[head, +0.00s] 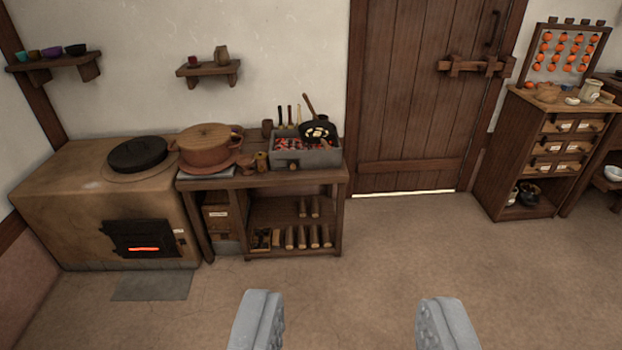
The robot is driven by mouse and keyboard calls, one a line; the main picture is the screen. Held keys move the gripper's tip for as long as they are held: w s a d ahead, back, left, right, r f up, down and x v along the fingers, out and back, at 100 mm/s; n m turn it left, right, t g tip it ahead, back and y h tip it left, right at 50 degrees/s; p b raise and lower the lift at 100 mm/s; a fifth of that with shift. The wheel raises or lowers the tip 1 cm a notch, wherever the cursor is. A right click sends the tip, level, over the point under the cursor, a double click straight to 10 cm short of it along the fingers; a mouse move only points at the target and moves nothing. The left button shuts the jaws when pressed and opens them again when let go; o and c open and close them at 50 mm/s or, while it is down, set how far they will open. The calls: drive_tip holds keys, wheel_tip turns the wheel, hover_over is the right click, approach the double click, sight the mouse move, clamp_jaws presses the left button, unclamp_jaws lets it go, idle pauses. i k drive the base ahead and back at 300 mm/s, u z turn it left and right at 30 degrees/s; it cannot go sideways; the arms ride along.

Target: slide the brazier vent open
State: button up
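The brazier (318,158) is a grey box of glowing coals near the right end of a wooden bench against the back wall. A small wooden knob (292,166) shows low on its front face. It may belong to the vent, but it is too small to tell whether the vent is open or shut. A dark pan (318,131) with pale pieces in it rests over the coals. My gripper (354,305) is open and empty at the bottom of the picture, well apart from the brazier.
The bench (262,183) also bears a lidded clay pot (205,150). A clay stove (55,190) with a glowing firebox stands on the left. A barred door (410,110) and a drawer cabinet (500,165) are to the right. The floor before the bench is clear.

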sight(293, 165)
drive_tip(key=i, duration=1.8)
drive_tip(key=u, duration=0.85)
drive_tip(key=i, duration=1)
drive_tip(key=z, duration=0.1)
